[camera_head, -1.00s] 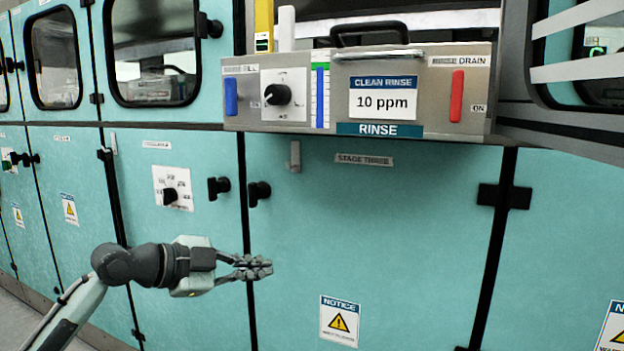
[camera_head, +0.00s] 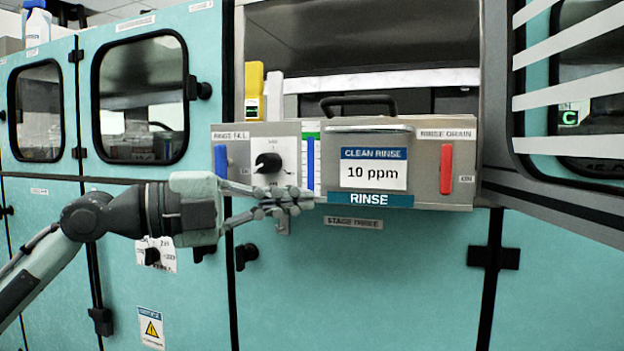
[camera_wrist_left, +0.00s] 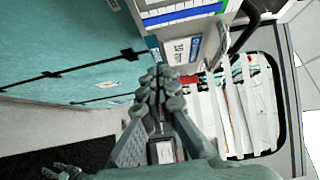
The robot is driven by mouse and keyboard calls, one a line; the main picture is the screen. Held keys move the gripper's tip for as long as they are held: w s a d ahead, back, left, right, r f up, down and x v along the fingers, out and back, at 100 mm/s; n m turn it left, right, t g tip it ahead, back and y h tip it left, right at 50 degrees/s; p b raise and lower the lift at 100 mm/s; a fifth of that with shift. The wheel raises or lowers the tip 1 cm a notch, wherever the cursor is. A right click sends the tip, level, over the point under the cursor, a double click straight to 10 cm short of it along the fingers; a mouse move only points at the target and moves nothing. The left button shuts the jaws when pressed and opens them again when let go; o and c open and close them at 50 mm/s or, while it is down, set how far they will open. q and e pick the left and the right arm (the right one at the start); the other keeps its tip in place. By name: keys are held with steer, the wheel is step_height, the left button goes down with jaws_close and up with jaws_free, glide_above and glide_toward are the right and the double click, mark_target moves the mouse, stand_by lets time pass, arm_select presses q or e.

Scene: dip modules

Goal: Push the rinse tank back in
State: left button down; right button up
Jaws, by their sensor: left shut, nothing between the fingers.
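The rinse tank (camera_head: 426,188) is a grey metal box sticking out of the opening in the teal cabinet. Its front carries a blue RINSE label (camera_head: 366,199), a 10 ppm card, a black knob, a blue lever (camera_head: 221,168) and a red lever (camera_head: 446,168). A black handle (camera_head: 358,105) stands on its top. My left gripper (camera_head: 300,197) is shut and empty, in front of the lower left part of the tank face in the head view. In the left wrist view the closed fingers (camera_wrist_left: 160,80) point toward the tank front (camera_wrist_left: 180,47). Contact cannot be told. My right gripper is not in view.
A yellow object (camera_head: 254,88) and a white object stand behind the tank's left side. Teal cabinet doors (camera_head: 370,285) with black latches fill the area below. Windowed cabinets (camera_head: 139,95) are at the left.

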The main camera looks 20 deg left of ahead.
mark_target(336, 193)
arm_select(q)
steer(key=w, duration=0.2)
steer(key=w+d+p, duration=0.1)
steer(key=shift+w+d+r, duration=0.1)
steer(key=shift+w, duration=0.9)
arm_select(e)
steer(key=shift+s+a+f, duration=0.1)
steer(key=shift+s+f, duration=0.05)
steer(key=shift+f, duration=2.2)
arm_select(q)
steer(key=shift+w, duration=0.1)
